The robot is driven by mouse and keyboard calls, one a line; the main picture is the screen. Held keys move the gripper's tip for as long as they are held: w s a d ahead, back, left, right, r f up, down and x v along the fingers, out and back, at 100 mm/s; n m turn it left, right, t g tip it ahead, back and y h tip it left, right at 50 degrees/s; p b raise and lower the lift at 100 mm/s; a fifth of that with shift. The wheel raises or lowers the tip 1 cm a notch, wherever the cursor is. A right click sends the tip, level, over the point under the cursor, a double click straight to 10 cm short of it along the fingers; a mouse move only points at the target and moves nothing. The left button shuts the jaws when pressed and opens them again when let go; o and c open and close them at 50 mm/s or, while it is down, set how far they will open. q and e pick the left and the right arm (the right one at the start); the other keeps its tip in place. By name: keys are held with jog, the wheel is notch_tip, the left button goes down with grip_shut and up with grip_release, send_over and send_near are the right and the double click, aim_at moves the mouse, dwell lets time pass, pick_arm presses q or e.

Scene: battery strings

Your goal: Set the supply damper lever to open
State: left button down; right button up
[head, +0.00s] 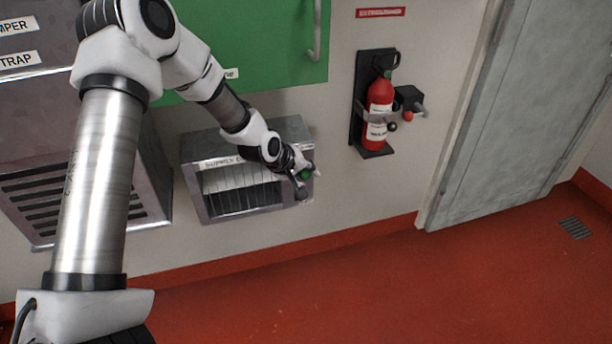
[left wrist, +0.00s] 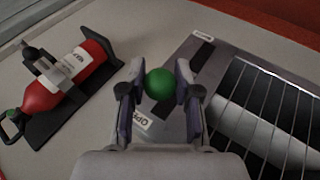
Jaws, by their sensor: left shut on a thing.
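The supply damper box (head: 190,178) is a grey metal housing low on the wall, with a label along its top and a slatted opening. Its lever ends in a green ball knob (head: 305,174) at the box's right side. My left gripper (head: 302,178) is at that knob. In the left wrist view the green knob (left wrist: 159,84) sits between the two fingers of the left gripper (left wrist: 160,88), which are shut on it. A small label, partly readable as "OPEN", shows on the box beside the left finger. The lever's shaft is mostly hidden. My right gripper is not in view.
A red fire extinguisher (head: 378,112) hangs on a black wall bracket right of the box. A green cabinet (head: 275,45) is above, and a larger grey vented housing (head: 150,195) is at left. A grey door (head: 500,120) stands at right. The red floor (head: 400,290) is clear.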

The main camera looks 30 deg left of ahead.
pick_arm(q)
jog(key=shift+w+a+r, duration=0.15)
jog(key=shift+w+r, duration=0.15)
jog(key=shift+r, duration=0.05)
jog(key=c, duration=0.8)
grip_release()
jog(key=shift+s+f, duration=0.1)
jog(key=shift+s, duration=0.1)
jog(key=v, duration=1.2)
jog(key=shift+f, duration=0.1)
